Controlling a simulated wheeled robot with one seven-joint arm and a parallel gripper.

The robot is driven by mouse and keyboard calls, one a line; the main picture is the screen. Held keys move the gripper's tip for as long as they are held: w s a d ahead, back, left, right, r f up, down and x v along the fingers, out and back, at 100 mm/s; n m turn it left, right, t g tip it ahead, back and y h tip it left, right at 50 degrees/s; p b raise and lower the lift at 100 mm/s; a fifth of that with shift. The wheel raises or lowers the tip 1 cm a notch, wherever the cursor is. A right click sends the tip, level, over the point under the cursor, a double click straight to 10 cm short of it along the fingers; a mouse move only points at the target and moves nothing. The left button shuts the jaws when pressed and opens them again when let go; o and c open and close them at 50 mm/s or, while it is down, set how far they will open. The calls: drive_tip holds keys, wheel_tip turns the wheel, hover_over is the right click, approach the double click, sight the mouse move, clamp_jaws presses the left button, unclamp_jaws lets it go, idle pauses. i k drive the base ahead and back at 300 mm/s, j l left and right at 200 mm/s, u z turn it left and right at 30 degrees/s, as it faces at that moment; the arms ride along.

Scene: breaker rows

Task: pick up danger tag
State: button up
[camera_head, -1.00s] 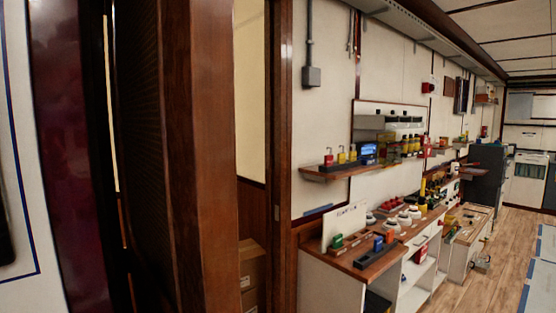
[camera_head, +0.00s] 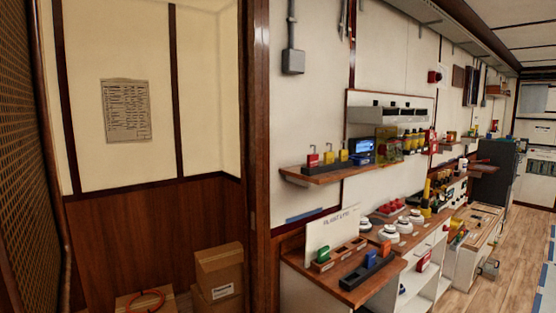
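I cannot make out a danger tag for certain at this distance. The wooden counter (camera_head: 345,293) at centre right holds several small coloured items, among them a green padlock-like piece (camera_head: 323,254) and a blue one (camera_head: 371,260). The wall shelf (camera_head: 318,176) above it holds red and yellow padlocks (camera_head: 328,155) and a device with a lit blue screen (camera_head: 361,148). My gripper is not in view.
A wooden door post (camera_head: 256,120) stands between a side room and the counter wall. A printed sheet (camera_head: 126,110) hangs there.

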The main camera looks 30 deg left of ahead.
sight(312, 159)
drive_tip(key=i+u, duration=0.45)
drive_tip(key=i+l+u, duration=0.1)
drive_tip(key=u, duration=0.3)
drive_tip(key=i+l+u, duration=0.25)
drive_tip(key=i+u, duration=0.2)
drive_tip(key=i+j+z, duration=0.2)
drive_tip(key=j, duration=0.25)
